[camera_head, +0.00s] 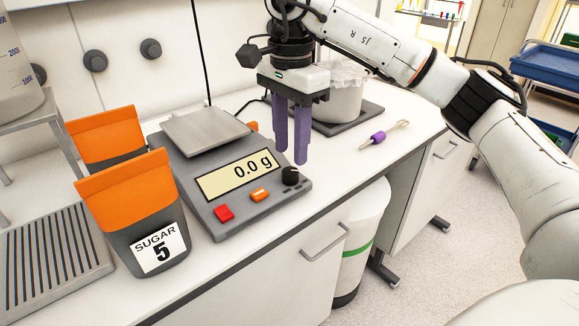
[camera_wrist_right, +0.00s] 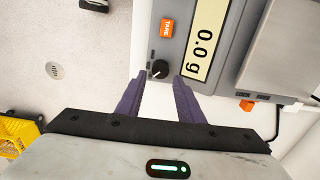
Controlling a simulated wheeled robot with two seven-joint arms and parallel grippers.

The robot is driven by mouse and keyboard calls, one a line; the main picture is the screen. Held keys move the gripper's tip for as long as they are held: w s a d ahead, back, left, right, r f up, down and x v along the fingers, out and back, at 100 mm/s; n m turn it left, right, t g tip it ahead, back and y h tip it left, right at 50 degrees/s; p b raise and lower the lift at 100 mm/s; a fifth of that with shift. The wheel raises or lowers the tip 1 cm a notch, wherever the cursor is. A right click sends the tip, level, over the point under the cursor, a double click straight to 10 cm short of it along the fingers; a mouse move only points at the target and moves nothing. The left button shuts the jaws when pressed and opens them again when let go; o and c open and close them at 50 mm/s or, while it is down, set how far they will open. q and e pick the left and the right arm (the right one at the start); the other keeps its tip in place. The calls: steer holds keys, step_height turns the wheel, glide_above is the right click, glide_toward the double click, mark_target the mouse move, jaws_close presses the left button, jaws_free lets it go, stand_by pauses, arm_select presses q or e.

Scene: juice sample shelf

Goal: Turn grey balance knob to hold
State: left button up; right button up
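The grey balance (camera_head: 222,190) stands on the white counter, and its display (camera_head: 236,177) reads 0.0 g. Its dark round knob (camera_head: 291,176) sits at the front right corner of the panel, beside an orange button (camera_head: 260,195) and a red button (camera_head: 224,212). My right gripper (camera_head: 291,158) points down above the knob end of the balance, with two purple fingers apart and nothing between them. In the right wrist view the knob (camera_wrist_right: 159,69) shows just beyond the open fingertips (camera_wrist_right: 157,77). The knob's setting is too small to read. My left gripper is not in view.
Two orange-topped bags stand left of the balance; the nearer bag (camera_head: 133,208) reads SUGAR 5. A white tub (camera_head: 340,98) stands behind my right gripper. A slatted grey tray (camera_head: 50,255) is at the left front.

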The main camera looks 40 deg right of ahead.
mark_target(291, 170)
step_height(291, 170, down, 5)
steer(key=shift+f, duration=0.1)
stand_by(0.3)
steer(key=c, duration=0.8)
